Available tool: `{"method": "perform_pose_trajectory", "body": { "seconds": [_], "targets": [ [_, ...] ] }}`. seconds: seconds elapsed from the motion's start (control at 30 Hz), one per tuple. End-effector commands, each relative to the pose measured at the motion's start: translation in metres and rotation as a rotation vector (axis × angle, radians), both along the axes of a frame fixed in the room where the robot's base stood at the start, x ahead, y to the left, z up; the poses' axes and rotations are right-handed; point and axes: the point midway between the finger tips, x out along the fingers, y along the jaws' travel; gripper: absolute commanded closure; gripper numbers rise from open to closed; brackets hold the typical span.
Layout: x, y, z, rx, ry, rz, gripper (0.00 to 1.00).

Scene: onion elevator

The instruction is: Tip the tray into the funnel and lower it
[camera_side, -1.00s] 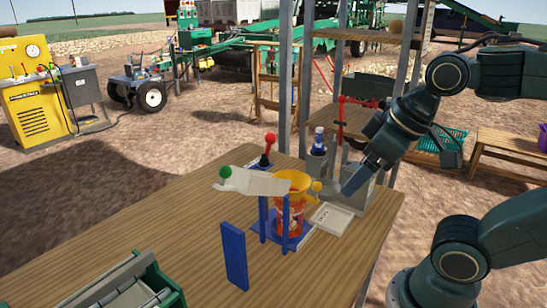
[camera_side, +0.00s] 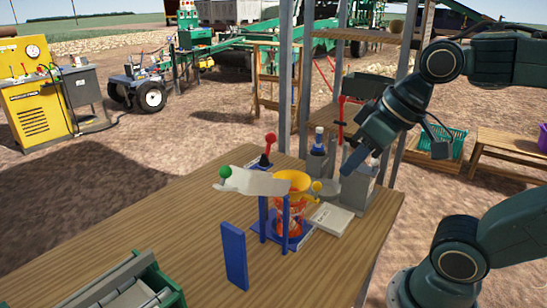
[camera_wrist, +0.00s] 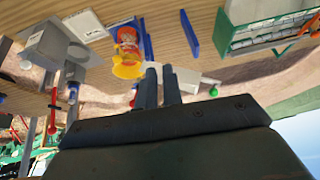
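The pale tray (camera_side: 250,183) with a green ball knob (camera_side: 224,172) is held up on blue posts, its right end at the yellow funnel (camera_side: 294,181). The funnel sits on an orange-red container (camera_side: 291,222) between the posts. My gripper (camera_side: 358,163) is in the air to the right of them, apart from the tray and funnel. In the wrist view my gripper (camera_wrist: 160,72) shows two fingers with a narrow gap and nothing between them. The tray (camera_wrist: 190,80) and its green knob (camera_wrist: 213,91) lie beyond the fingers, the funnel (camera_wrist: 127,66) to their left.
A red-knobbed lever (camera_side: 268,147) stands behind the tray. A blue upright panel (camera_side: 234,256) stands in front. A green-edged bin (camera_side: 171,284) is at front left.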

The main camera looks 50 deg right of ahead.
Motion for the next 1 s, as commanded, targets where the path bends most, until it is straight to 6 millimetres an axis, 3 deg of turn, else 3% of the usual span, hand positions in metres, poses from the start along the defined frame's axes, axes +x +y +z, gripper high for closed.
{"method": "perform_pose_trajectory", "body": {
  "seconds": [0.3,0.5,0.7,1.0],
  "targets": [
    [0.068,0.021,0.057,0.165,0.01,-0.052,1.0],
    [0.105,0.024,0.084,0.251,0.031,-0.08,1.0],
    [0.123,0.023,0.096,0.291,0.045,-0.094,1.0],
    [0.125,0.023,0.097,0.297,0.047,-0.095,1.0]
  ]
}}
